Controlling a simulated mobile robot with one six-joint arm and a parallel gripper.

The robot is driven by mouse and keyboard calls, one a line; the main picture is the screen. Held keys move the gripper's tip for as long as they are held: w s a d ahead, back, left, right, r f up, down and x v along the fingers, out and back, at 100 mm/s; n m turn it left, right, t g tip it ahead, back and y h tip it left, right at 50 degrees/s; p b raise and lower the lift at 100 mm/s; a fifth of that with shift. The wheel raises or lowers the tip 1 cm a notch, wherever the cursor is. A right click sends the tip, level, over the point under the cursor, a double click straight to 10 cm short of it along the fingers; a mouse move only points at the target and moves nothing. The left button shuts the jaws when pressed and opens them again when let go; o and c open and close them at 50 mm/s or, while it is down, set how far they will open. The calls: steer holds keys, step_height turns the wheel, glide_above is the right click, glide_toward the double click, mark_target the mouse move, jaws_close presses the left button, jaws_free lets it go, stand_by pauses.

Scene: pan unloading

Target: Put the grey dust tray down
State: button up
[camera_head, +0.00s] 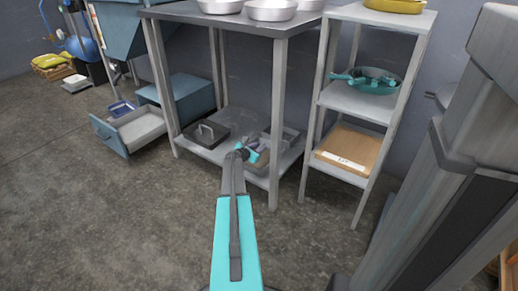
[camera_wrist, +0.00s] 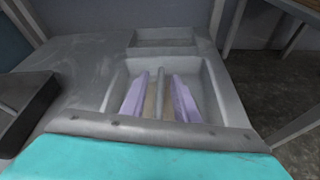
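The grey dust tray (camera_head: 286,135) is on the bottom shelf of the metal table, partly hidden by my gripper. In the wrist view the tray (camera_wrist: 217,95) appears to rest on the shelf, its raised grey walls around a sunken middle. A grey bar (camera_wrist: 159,92), apparently its handle, runs through that middle. My gripper (camera_wrist: 159,98) reaches down into the tray with its two lavender fingers, one on each side of the bar. Gaps show between the fingers and the bar, so it is open and not clamped. My gripper (camera_head: 247,153) is at the shelf's front in the head view.
A dark tray with a handle (camera_head: 207,133) sits to the left on the same shelf (camera_head: 228,158). Table legs stand close by. A white rack (camera_head: 352,103) at right holds a teal pan (camera_head: 366,83) and a wooden box (camera_head: 347,150). An open drawer (camera_head: 138,128) is at left.

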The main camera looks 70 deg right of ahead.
steer(key=p+v, duration=0.3)
steer(key=v, duration=0.9)
steer(key=shift+f, duration=0.1)
stand_by(0.7)
